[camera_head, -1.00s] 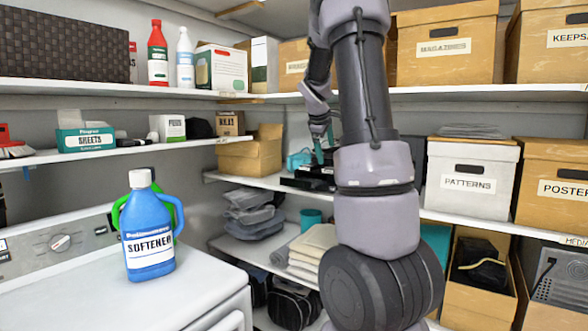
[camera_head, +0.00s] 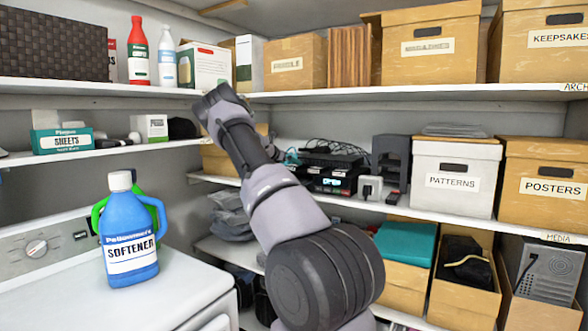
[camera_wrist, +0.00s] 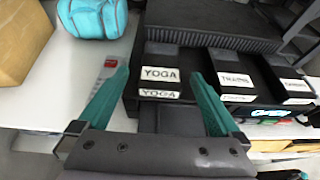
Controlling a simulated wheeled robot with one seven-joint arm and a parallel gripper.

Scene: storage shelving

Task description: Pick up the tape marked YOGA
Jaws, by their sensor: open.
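The tape marked YOGA (camera_wrist: 161,74) is a black case with white YOGA labels on its top and front face, in the middle of the wrist view. My gripper (camera_wrist: 159,76) has teal fingers, spread open and empty, one toward each side of the YOGA tape. I cannot tell how far the fingertips are from the tape.
A tape marked TRAVEL (camera_wrist: 235,80) lies right of YOGA, with another labelled tape (camera_wrist: 297,86) beyond. A black ridged box (camera_wrist: 215,25) stands behind them. A teal roll-shaped bag (camera_wrist: 92,17) and a cardboard box (camera_wrist: 22,40) are at left.

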